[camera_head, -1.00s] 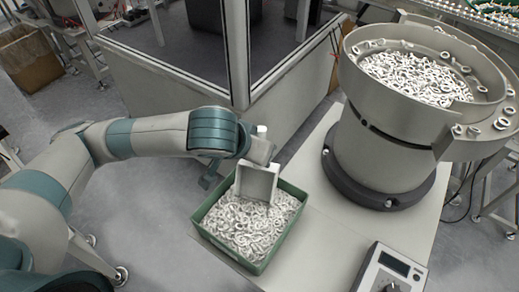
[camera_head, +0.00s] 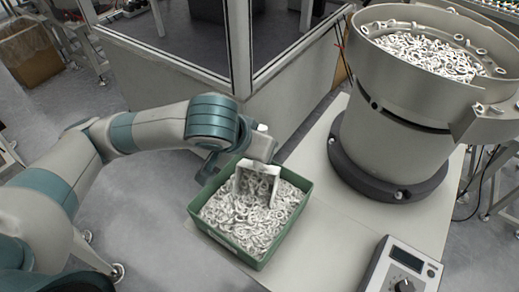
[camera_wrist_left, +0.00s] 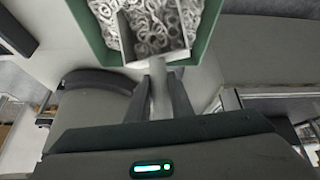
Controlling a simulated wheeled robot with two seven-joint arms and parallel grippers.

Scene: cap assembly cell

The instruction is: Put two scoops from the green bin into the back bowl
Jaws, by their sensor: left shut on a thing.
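The green bin (camera_head: 277,243) stands on the light table and is full of white rings (camera_head: 236,222). My left gripper (camera_head: 262,150) is shut on the handle of a pale scoop (camera_head: 258,167) at the bin's back edge. The scoop is in the bin with its open side facing forward, and rings show inside it. In the left wrist view the fingers (camera_wrist_left: 165,95) hold the scoop's handle, and the scoop (camera_wrist_left: 125,40) has rings in it. A large grey feeder bowl (camera_head: 367,38) on a round base holds many white rings at the back right. My right gripper is out of view.
A control box (camera_head: 401,268) with a dial stands at the table's front right. The table (camera_head: 320,205) is clear between bin and feeder base. A glazed enclosure (camera_head: 165,75) stands behind the arm.

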